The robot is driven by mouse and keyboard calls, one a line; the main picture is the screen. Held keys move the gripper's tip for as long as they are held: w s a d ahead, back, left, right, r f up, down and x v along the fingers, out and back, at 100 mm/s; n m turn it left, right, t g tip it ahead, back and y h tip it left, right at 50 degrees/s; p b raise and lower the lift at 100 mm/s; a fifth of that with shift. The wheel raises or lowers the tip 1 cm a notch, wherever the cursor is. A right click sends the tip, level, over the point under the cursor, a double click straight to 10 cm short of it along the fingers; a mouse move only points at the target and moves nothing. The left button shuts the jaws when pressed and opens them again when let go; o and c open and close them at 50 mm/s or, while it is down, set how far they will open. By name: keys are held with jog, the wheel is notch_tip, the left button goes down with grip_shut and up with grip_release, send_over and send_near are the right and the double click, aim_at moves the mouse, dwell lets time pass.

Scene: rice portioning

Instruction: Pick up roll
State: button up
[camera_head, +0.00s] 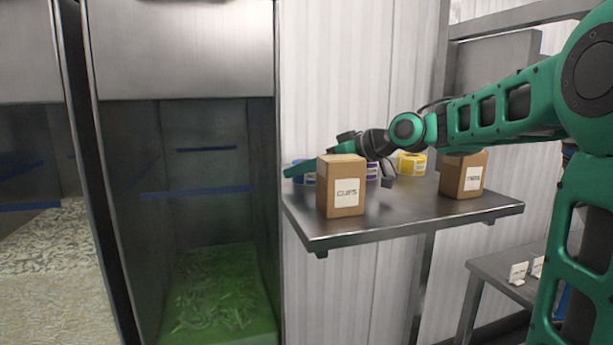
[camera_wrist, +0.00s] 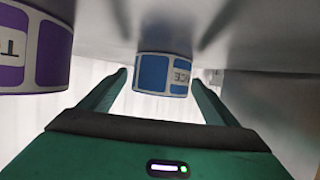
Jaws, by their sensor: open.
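Three label rolls are on the metal shelf: a blue roll (camera_head: 305,180) at the left, a purple roll (camera_head: 372,172) partly hidden behind a box, and a yellow roll (camera_head: 411,163) farther right. In the wrist view, the blue roll (camera_wrist: 163,74) with its white-edged label lies ahead, in line with the gap between my fingertips. My gripper (camera_wrist: 161,79) is open, with one green finger on each side of that line; no grip on the roll shows. The purple roll (camera_wrist: 35,50) is outside the fingers at the left. In the head view, my gripper (camera_head: 295,171) is low over the shelf's left end.
A cardboard box (camera_head: 341,186) stands at the shelf's front left, before my gripper. Another box (camera_head: 463,175) stands at the right. The shelf's (camera_head: 420,218) front middle is clear. A bin with green contents (camera_head: 222,295) is at the left.

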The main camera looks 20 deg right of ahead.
jog(key=shift+w+a+f, duration=0.25)
jog(key=shift+w+a, duration=0.15)
jog(key=shift+w, duration=0.1)
jog(key=shift+c, duration=0.4)
jog(key=c, duration=1.1)
jog(key=shift+c, duration=0.2)
